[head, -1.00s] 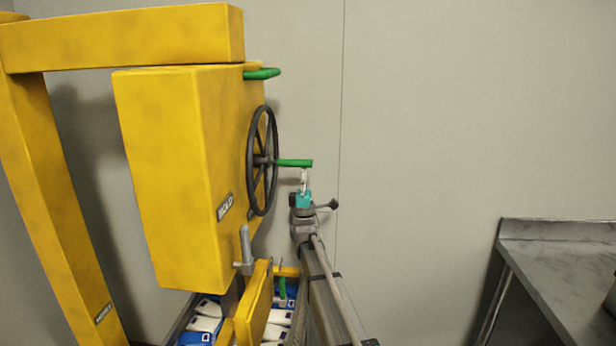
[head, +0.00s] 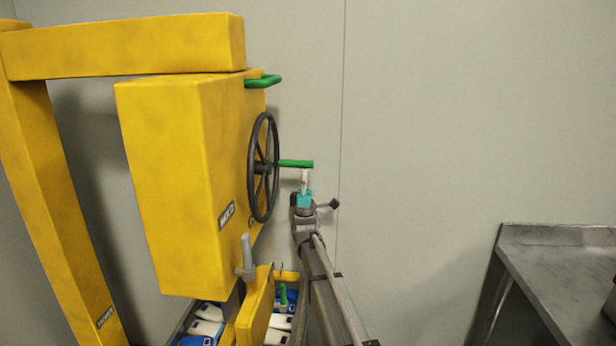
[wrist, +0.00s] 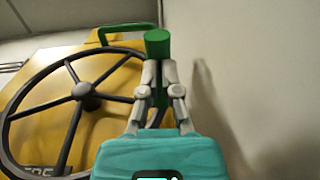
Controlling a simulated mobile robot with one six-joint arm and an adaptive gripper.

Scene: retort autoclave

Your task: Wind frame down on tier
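The handwheel (head: 251,168), a black spoked ring, is mounted on the right face of the yellow press housing (head: 165,190). Its green crank handle (head: 292,163) sticks out to the right, slightly above hub height. My gripper (head: 305,175) is at the handle's outer end. In the wrist view, the fingers of my gripper (wrist: 159,75) are closed on both sides of the green handle (wrist: 158,43); the handwheel (wrist: 85,90) is to their left. Below the housing, a yellow frame part (head: 257,310) stands among blue and white packs (head: 208,312) of the tier, mostly hidden.
A yellow gantry post (head: 50,200) and beam (head: 130,48) stand at the left. A grey lever (head: 246,258) is on the housing's lower edge, and a green grip (head: 264,81) at its top. A steel table (head: 565,270) stands at the right. The wall behind is bare.

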